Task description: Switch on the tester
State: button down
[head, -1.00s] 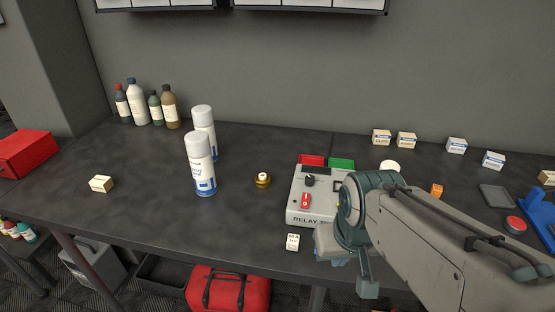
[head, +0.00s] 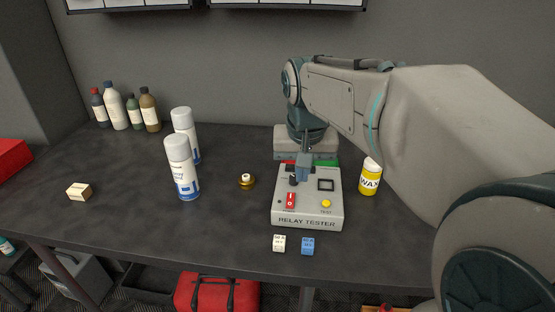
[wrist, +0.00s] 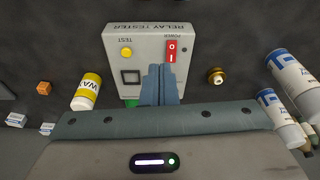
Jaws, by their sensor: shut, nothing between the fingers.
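The relay tester (head: 306,222) is a light grey box on the dark bench. Its red rocker switch (head: 290,201) is at the left of its top; in the wrist view the switch (wrist: 172,50), labelled POWER, shows 0 and I marks. A yellow TEST button (head: 326,204) and a black square socket (head: 325,185) are on its right side. A dark knob (head: 293,181) stands behind the switch. My gripper (head: 302,178) is shut and empty, pointing down over the back of the tester. In the wrist view its fingertips (wrist: 161,68) appear just beside the switch; contact is unclear.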

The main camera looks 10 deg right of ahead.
notch_tip(320, 180, up, 3)
jog(key=m, duration=0.1)
send_over(294, 193)
jog(key=s, duration=0.3)
jog(key=shift+a+f, duration=0.1)
jog(key=shift+a, duration=0.35)
jog(key=x, duration=1.4)
jog(key=shift+s, duration=0.2)
jog(key=shift+d+g, duration=0.15)
jog(key=shift+g, duration=0.15)
